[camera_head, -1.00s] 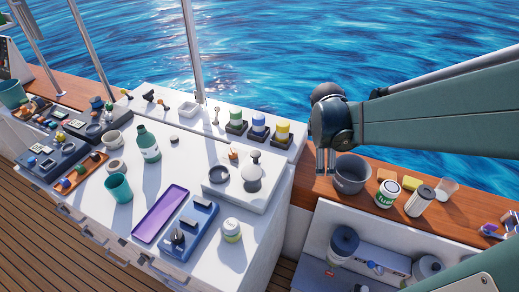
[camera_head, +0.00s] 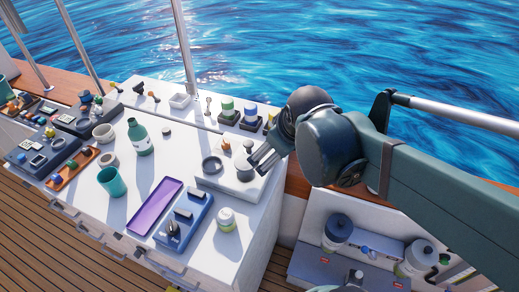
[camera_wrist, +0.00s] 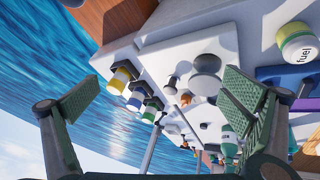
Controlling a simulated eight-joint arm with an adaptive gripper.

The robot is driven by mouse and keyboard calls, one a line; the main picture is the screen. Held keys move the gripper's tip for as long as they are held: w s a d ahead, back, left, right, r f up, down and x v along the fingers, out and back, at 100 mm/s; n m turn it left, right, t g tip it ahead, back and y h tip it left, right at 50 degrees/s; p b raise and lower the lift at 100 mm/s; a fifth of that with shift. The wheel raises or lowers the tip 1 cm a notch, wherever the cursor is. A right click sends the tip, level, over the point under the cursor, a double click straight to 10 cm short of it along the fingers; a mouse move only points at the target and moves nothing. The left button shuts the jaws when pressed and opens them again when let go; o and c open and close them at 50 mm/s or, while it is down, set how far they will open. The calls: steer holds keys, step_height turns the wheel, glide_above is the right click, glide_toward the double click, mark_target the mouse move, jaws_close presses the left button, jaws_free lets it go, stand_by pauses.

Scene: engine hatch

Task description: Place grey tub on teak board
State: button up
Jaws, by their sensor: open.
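My gripper (camera_head: 264,158) is over the right part of the white counter, near the raised white block. In the wrist view my gripper (camera_wrist: 172,92) has its two green-padded fingers wide apart with nothing between them. The grey tub is not visible now; my arm covers the place where it stood on the wooden ledge. The brown wooden ledge (camera_head: 297,182), the teak-like surface in view, shows beside the counter, mostly behind my arm. It also shows at the top of the wrist view (camera_wrist: 112,16).
The white counter holds a purple tray (camera_head: 156,206), a green bottle (camera_head: 140,138), a teal cup (camera_head: 112,182), a blue holder (camera_head: 184,217) and a labelled jar (camera_head: 226,219). Several striped canisters (camera_head: 228,109) stand at the back edge, with water beyond.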

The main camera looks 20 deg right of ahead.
steer(key=s+a+r+m+t+y, duration=0.1)
steer(key=s+a+m, duration=0.3)
steer(key=a, duration=0.2)
steer(key=shift+a+r, duration=0.25)
steer(key=shift+r, duration=0.05)
